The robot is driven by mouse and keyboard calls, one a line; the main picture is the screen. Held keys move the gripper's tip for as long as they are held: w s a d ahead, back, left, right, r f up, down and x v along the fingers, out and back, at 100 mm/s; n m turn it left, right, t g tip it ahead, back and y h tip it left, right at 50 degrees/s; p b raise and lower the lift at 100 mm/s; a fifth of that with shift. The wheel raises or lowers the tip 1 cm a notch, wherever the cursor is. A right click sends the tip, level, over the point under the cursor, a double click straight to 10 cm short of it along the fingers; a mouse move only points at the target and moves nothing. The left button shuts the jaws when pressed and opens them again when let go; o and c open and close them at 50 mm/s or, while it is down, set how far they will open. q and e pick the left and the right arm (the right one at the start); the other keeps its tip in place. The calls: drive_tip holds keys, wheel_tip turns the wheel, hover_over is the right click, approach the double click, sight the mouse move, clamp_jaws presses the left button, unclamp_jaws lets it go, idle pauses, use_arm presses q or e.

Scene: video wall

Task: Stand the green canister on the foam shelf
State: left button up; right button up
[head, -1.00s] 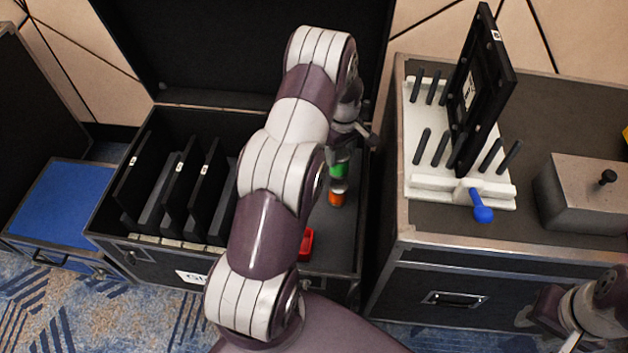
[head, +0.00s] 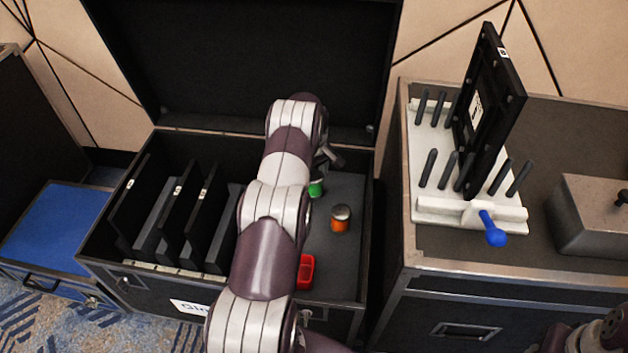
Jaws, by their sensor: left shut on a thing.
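The green canister (head: 316,188) shows in the head view inside the open black case, partly covered by my left arm. My left gripper (head: 322,170) is at its top and shut on it; the fingertips are mostly hidden. The foam shelf (head: 345,262) is the dark grey flat surface in the right part of the case. The canister is over its back left part; I cannot tell whether its base touches the foam. My right gripper is not visible; only part of my right arm shows at the bottom right corner.
An orange canister with a metal lid (head: 340,220) stands close to the right of the green one. A red open box (head: 305,272) lies nearer the front. Black panels (head: 207,210) stand in slots at left. The case's raised lid (head: 240,60) rises behind.

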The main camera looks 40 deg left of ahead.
use_arm(q)
drive_tip(key=shift+f, duration=0.9)
drive_tip(key=shift+r, duration=0.1)
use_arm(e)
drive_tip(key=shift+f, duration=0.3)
use_arm(q)
drive_tip(key=shift+f, duration=0.2)
drive_tip(key=o, duration=1.1)
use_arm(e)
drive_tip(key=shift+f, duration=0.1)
